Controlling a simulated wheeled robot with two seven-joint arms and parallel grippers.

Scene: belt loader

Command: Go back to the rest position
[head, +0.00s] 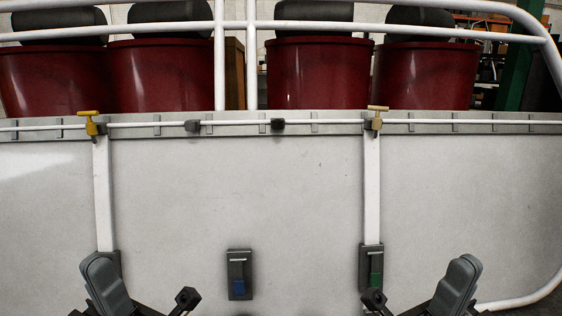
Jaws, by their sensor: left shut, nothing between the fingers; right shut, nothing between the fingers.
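My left gripper (187,298) is low in the head view, left of the middle, in front of the pale panel. It is shut and empty. My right gripper (374,300) is low on the right side, just below the green switch, also shut and empty. The two are at about the same height and well apart. Much of both arms lies below the picture's lower edge.
A broad pale panel (240,190) fills the middle. White rails (250,60) and red drums (318,75) stand behind.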

